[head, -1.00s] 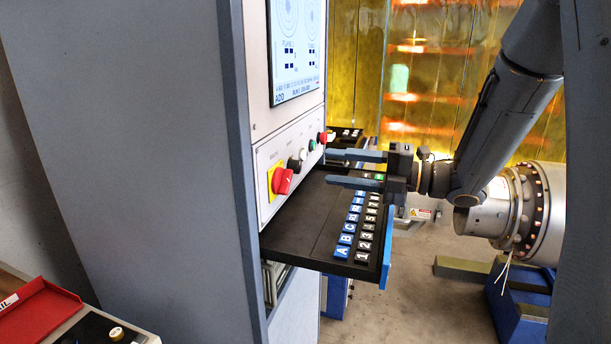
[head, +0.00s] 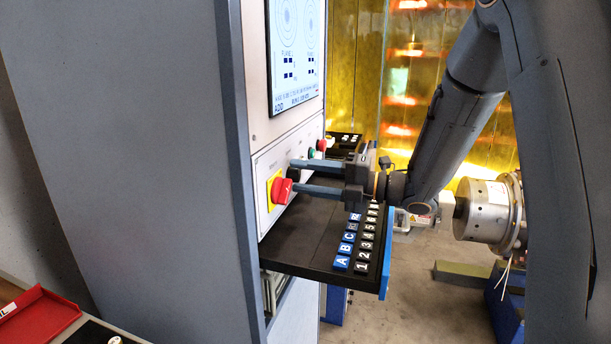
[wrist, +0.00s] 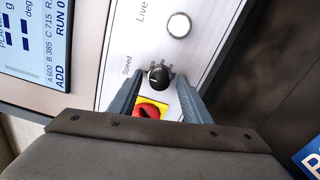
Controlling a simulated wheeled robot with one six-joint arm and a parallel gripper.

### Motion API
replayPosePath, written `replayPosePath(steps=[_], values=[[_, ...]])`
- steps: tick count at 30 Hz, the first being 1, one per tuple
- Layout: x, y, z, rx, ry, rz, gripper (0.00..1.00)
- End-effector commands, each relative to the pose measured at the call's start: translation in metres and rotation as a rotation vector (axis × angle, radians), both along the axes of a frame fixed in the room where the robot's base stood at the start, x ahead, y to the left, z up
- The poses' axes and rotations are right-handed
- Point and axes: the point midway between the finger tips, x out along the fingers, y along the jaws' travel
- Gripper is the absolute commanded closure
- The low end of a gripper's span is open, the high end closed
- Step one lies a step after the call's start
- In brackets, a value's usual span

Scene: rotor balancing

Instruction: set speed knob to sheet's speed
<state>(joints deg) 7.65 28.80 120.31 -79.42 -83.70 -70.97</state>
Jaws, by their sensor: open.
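The speed knob (wrist: 159,76) is a small black round dial with a pale mark, under the word "Speed" in the wrist view. The tiny figures around it are too small to read surely. In the head view the black knob (head: 293,174) shows between my fingertips at the panel. My gripper (head: 294,176) is open, with one finger on either side of the knob; it also shows in the wrist view (wrist: 160,80). I cannot tell whether the fingers touch the knob. No sheet with a speed is recognisable in these views.
A red switch (head: 281,190) on a yellow plate sits close beside the knob. A green button (head: 311,153) and a red button (head: 321,145) lie farther along. The screen (head: 294,48) is above; a keyboard shelf (head: 310,246) juts out below my gripper.

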Motion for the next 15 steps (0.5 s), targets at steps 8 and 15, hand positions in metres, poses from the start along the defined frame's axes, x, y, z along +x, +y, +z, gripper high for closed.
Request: replayPosePath(steps=[8, 15], values=[[0.0000, -0.0002, 0.0000, 0.000, 0.000, 0.000, 0.76], [0.0000, -0.0003, -0.0002, 0.001, 0.002, 0.000, 0.97]])
